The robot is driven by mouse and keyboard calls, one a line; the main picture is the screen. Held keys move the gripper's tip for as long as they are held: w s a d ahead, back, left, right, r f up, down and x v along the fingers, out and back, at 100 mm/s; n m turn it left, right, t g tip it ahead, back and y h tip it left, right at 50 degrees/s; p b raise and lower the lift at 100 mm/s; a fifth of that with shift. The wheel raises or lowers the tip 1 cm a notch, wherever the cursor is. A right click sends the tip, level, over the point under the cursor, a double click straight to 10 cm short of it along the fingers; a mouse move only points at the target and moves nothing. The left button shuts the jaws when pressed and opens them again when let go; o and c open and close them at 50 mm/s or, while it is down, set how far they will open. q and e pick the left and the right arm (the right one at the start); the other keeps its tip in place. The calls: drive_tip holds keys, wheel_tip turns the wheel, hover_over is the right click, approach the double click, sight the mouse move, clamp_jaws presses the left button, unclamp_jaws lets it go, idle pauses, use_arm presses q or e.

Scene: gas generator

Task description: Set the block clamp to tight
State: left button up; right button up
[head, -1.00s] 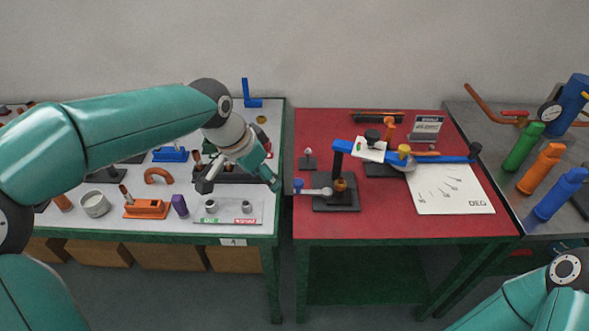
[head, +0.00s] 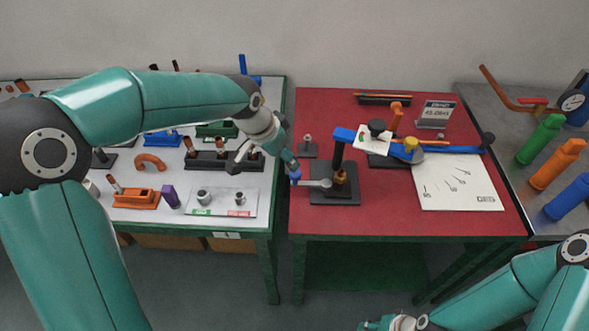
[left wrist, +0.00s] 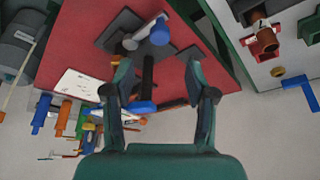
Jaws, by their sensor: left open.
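The block clamp shows in the head view on the red table: a black base (head: 322,195) with an upright black post, and a grey lever (head: 315,183) ending in a blue knob (head: 295,177) that points left. My left gripper (head: 266,166) is open and empty, with one finger close to the knob; I cannot tell whether they touch. The left wrist view shows the spread fingers (left wrist: 155,84), with the knob (left wrist: 160,32), grey lever (left wrist: 147,27) and post (left wrist: 148,72) beyond them. My right gripper (head: 388,323) is partly cut off at the bottom edge.
A blue arm (head: 445,147) with a yellow knob extends right from the post over a white scale sheet (head: 458,185). The white table (head: 140,218) at left holds several fittings. Coloured cylinders (head: 557,165) stand at right.

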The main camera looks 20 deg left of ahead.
sight(295, 173)
use_arm(q)
drive_tip(key=x, duration=0.9)
drive_tip(key=shift+f+p, duration=0.2)
drive_tip(key=shift+p, duration=0.2)
drive_tip(key=shift+c, duration=0.3)
clamp_jaws()
